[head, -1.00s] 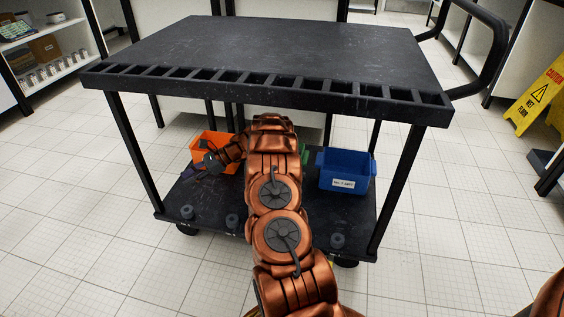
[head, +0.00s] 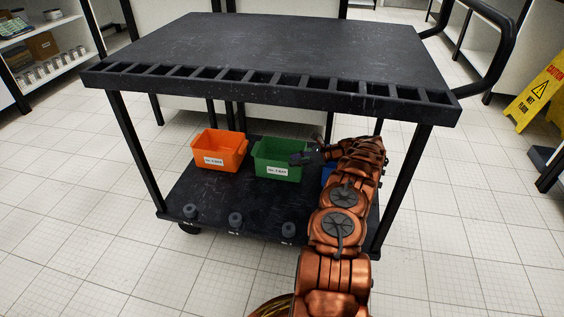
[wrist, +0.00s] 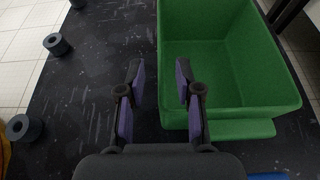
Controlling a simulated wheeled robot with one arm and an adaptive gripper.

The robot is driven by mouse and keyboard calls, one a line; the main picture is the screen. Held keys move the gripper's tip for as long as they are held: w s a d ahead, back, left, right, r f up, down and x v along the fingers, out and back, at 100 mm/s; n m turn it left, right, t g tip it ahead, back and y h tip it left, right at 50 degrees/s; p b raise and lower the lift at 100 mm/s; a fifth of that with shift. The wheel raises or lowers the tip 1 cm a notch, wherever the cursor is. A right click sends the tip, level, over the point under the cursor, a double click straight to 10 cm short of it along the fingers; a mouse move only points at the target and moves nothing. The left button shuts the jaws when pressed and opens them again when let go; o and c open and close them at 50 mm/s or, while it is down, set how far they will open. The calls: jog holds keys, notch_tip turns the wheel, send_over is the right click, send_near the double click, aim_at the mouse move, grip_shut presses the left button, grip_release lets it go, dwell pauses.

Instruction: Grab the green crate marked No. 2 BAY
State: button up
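The green crate (head: 277,172) stands on the cart's lower shelf, between an orange crate and a blue one. It is empty, with a small white label on its front; the lettering is hard to read. In the wrist view the green crate (wrist: 225,80) fills the upper right. My gripper (head: 298,158) is at the crate's right part in the head view. In the wrist view my gripper (wrist: 160,78) is open, one finger over the dark shelf and one over the crate's inside. The crate's wall line runs between them; contact cannot be told.
The orange crate (head: 219,150) stands to the left. The blue crate (head: 327,172) is mostly hidden behind my arm. The cart's top (head: 270,50) overhangs the shelf, with posts at the corners. Several dark knobs (head: 236,220) line the shelf's front edge.

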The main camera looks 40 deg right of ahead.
jog(key=b+x, duration=0.2)
jog(key=x, duration=0.2)
jog(key=shift+w+a+f+b, duration=0.1)
jog(key=shift+w+a+b, duration=0.1)
jog(key=shift+w+b, duration=0.1)
jog(key=shift+w+a, duration=0.15)
jog(key=shift+w, duration=0.1)
jog(key=shift+c, duration=0.4)
grip_shut()
